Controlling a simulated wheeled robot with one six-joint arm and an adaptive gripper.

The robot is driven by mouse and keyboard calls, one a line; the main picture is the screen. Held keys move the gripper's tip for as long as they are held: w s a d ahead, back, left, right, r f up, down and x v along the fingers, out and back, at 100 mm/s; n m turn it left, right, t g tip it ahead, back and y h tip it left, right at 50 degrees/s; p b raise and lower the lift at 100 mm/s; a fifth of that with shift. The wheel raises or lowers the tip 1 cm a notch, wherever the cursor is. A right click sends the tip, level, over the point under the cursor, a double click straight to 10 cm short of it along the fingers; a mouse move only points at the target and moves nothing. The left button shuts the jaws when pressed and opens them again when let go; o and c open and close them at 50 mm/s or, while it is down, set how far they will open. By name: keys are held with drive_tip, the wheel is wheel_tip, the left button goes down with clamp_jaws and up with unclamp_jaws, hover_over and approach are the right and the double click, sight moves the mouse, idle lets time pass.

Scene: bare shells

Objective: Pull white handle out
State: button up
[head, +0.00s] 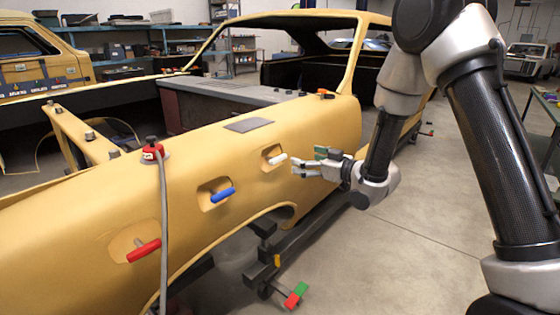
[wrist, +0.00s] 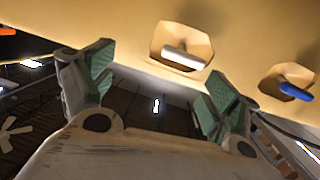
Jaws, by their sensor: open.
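The white handle (head: 277,160) sits in a small recess on the side of the yellow car shell (head: 200,135). In the wrist view the white handle (wrist: 184,59) lies beyond the fingertips, slightly right of the middle. My gripper (head: 299,167) is just right of the white handle in the head view. My gripper (wrist: 155,85) shows two green-padded fingers spread apart with nothing between them. The gripper looks apart from the handle, though the exact gap is hard to judge.
A blue handle (head: 222,195) and a red handle (head: 144,250) sit in recesses further left on the panel. A grey hose (head: 164,230) hangs from a red-based fitting (head: 151,151). A dark stand (head: 268,275) is below the shell. The floor (head: 400,260) at right is clear.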

sight(281, 160)
drive_tip(key=w+a, duration=0.1)
drive_tip(key=a, duration=0.2)
drive_tip(key=w+a+f+y, duration=0.1)
drive_tip(key=a, duration=0.2)
drive_tip(key=w+a+y, duration=0.1)
drive_tip(key=a, duration=0.2)
drive_tip(key=shift+w+f, duration=0.15)
drive_tip(key=shift+f, duration=0.25)
